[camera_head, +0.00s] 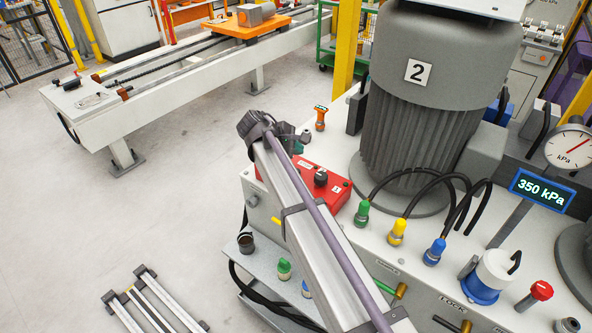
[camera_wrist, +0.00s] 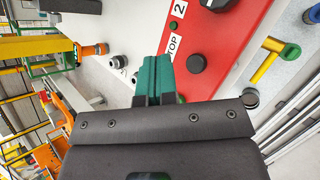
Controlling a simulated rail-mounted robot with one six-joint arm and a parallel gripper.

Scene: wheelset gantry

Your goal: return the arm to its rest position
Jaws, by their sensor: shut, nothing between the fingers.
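My arm reaches from the bottom edge of the head view up and left across the front of the machine bench. My gripper (camera_head: 296,147) is partly hidden behind the arm's end, so only a little of its teal fingers shows there. In the wrist view my gripper (camera_wrist: 153,72) has its two teal fingers together with nothing between them. It is near the red control panel (camera_head: 325,182), which also shows in the wrist view (camera_wrist: 205,75) beside the fingertips. I cannot tell the gap between them.
A grey motor marked 2 (camera_head: 432,90) stands behind the arm. A gauge (camera_head: 571,147) and a 350 kPa display (camera_head: 542,190) are at the right. A white rail conveyor (camera_head: 150,105) stands back left; open floor lies left.

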